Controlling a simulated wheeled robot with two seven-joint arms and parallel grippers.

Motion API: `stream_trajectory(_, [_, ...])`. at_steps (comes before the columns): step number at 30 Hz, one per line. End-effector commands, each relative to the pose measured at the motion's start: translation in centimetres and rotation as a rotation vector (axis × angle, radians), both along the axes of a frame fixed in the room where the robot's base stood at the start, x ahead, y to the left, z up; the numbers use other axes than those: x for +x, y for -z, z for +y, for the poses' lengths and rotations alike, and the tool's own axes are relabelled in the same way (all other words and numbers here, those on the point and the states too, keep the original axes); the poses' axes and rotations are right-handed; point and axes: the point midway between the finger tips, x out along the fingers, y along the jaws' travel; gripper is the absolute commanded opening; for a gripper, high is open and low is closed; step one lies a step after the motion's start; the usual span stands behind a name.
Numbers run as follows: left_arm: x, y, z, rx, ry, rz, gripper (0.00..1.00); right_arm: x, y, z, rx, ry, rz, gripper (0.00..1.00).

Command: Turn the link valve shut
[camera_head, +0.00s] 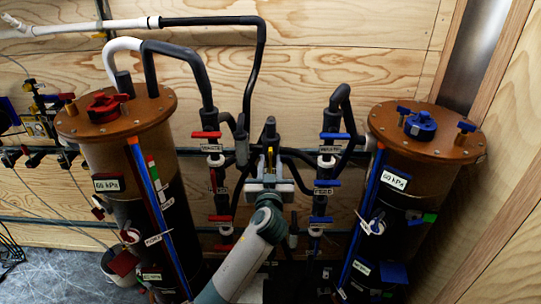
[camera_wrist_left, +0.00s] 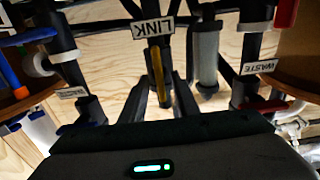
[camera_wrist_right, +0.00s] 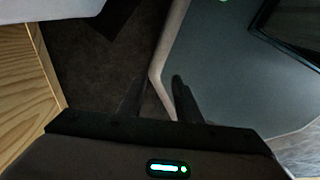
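The link valve has a yellow lever handle (camera_head: 270,157) at the middle of the pipework between the two filter columns. In the left wrist view the yellow handle (camera_wrist_left: 156,72) points lengthwise up the picture, below an upside-down LINK label (camera_wrist_left: 153,27). My left gripper (camera_head: 268,170) is at the valve, its arm rising from below. In the left wrist view its two fingers (camera_wrist_left: 157,88) are apart, one on each side of the handle, with gaps visible. My right gripper (camera_wrist_right: 157,88) is open and empty, away from the valves; the head view does not show it.
A red-knobbed column (camera_head: 130,110) stands left and a blue-knobbed column (camera_head: 428,145) right. Red valve handles (camera_head: 206,135) and blue ones (camera_head: 334,136) flank the link valve closely. A grey cylinder (camera_wrist_left: 205,55) is beside it. The right gripper faces a grey panel (camera_wrist_right: 225,70).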

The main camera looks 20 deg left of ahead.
Motion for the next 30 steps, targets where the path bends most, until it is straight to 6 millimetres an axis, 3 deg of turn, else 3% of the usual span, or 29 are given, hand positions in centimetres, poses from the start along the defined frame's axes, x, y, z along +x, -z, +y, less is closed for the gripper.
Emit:
stream_trajectory(6, [1.8, -0.1, 0.5, 0.002, 0.0, 0.0, 0.28, 0.0, -0.6, 0.0, 0.0, 0.0, 0.0, 0.31])
stream_trajectory(18, [2.1, 0.0, 0.6, 0.001, 0.0, 0.0, 0.28, 0.0, -0.7, 0.0, 0.0, 0.0, 0.0, 0.31])
stream_trajectory(22, [2.1, 0.0, 0.6, 0.001, 0.0, 0.0, 0.0, 0.0, -0.7, 0.0, 0.0, -0.001, 0.0, 0.31])
stream_trajectory(30, [2.1, 0.0, 0.6, 0.005, 0.0, 0.001, 0.0, 0.0, -0.6, 0.0, 0.0, -0.001, 0.0, 0.31])
